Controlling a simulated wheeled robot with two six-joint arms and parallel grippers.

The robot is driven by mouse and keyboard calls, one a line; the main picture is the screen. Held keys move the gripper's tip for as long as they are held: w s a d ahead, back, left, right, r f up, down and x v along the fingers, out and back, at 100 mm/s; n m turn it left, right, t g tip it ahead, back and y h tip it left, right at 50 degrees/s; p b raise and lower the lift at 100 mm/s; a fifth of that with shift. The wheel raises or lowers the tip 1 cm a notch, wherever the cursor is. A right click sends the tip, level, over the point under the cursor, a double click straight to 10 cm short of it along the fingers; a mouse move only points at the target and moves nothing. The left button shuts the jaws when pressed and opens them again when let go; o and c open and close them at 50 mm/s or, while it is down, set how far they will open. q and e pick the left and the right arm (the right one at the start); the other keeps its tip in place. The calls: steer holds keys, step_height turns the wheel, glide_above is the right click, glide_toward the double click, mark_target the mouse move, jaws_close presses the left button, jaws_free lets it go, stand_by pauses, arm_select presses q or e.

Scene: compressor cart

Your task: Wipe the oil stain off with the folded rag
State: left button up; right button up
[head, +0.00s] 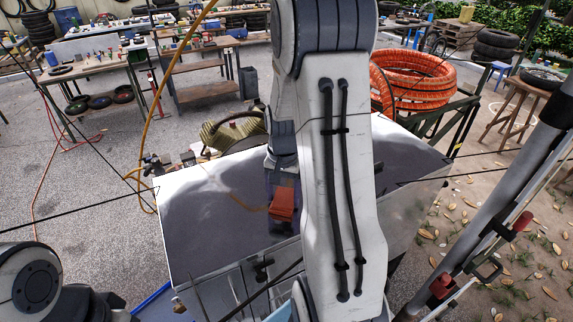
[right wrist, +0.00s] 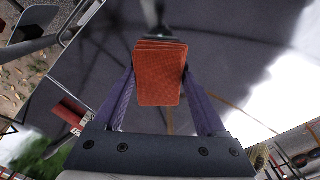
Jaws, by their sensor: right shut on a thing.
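The folded rag (right wrist: 159,80) is an orange-red, layered pad. My right gripper (right wrist: 160,58) is shut on it, with one finger on each side. In the head view the rag (head: 283,206) shows low over the grey top of the cart (head: 205,225); I cannot tell whether it touches. A faint yellowish-brown streak (head: 246,206), perhaps the oil stain, lies on the top just left of the rag. My right arm hides part of the top. My left arm shows only at the lower left, its gripper out of view.
An orange coiled hose (head: 420,82) is behind the cart at the right. A greenish strap-like coil (head: 232,132) is at the top's far edge. A yellow hose (head: 172,90) hangs at the left. Workbenches stand farther back. The top's left part is clear.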

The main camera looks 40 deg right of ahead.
step_height(320, 180, up, 4)
steer(key=shift+a+f+p, duration=0.1)
steer(key=shift+f+p, duration=0.05)
steer(key=shift+p, duration=1.05)
steer(key=shift+r+p, duration=0.6)
steer(key=shift+r, duration=0.1)
steer(key=shift+r+p, duration=1.25)
steer(key=shift+r, duration=0.3)
steer(key=shift+s+f, duration=0.1)
